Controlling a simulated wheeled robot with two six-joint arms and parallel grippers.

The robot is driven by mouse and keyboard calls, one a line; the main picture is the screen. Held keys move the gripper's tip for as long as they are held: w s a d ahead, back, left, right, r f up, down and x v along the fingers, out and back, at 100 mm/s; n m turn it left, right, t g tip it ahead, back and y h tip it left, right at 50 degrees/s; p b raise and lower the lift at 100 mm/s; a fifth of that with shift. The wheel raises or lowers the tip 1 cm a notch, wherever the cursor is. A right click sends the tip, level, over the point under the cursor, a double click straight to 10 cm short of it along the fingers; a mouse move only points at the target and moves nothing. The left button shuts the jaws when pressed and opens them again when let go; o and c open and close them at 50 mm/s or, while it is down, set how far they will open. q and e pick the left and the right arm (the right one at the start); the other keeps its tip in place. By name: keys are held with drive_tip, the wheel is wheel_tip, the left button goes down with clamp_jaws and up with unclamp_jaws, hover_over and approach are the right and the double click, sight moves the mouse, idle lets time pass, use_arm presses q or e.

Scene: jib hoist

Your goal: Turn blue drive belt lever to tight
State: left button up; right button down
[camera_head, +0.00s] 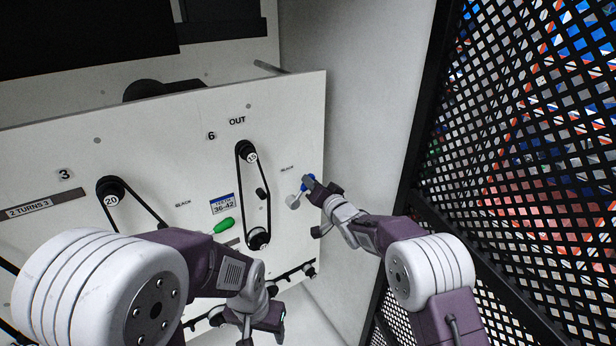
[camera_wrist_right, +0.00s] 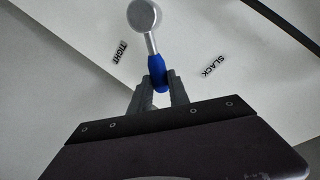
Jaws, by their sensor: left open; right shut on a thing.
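The blue drive belt lever (camera_head: 307,183) is on the right part of the white panel, with a grey round pivot and a blue grip. My right gripper (camera_head: 313,187) is shut on the blue grip. In the right wrist view the blue lever (camera_wrist_right: 157,70) sits between the two fingers (camera_wrist_right: 158,92). Its grip points between the TIGHT label (camera_wrist_right: 119,52) on the left and the SLACK label (camera_wrist_right: 213,66) on the right. My left gripper (camera_head: 262,325) is open and empty low in the head view, away from the lever.
A black belt (camera_head: 241,195) runs over pulleys left of the blue lever. A green lever (camera_head: 223,225) and a blue-and-white label (camera_head: 223,204) are further left. A black mesh fence (camera_head: 520,150) stands close on the right.

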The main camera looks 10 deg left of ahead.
drive_tip(key=shift+w+d+f+m+g+y+p, duration=0.1)
drive_tip(key=shift+w+d+f+m+g+p, duration=0.2)
drive_tip(key=shift+f+m+p, duration=0.6)
drive_tip(key=shift+w+d+f+m+g+y+p, duration=0.15)
drive_tip(key=shift+w+d+f+m+p, duration=0.35)
drive_tip(key=shift+m+p, duration=0.65)
drive_tip(key=shift+w+d+f+m+g+y+p, duration=0.1)
drive_tip(key=shift+w+d+f+m+g+p, duration=0.2)
drive_tip(key=shift+f+m+p, duration=0.55)
drive_tip(key=shift+r, duration=0.1)
drive_tip(key=c, duration=1.3)
unclamp_jaws()
drive_tip(key=shift+o, duration=0.2)
drive_tip(key=shift+s+d, duration=0.1)
drive_tip(key=b+v, duration=0.1)
drive_tip(key=v, duration=0.7)
drive_tip(key=shift+s+d+b, duration=0.25)
drive_tip(key=shift+s+b, duration=0.05)
drive_tip(key=shift+b, duration=0.1)
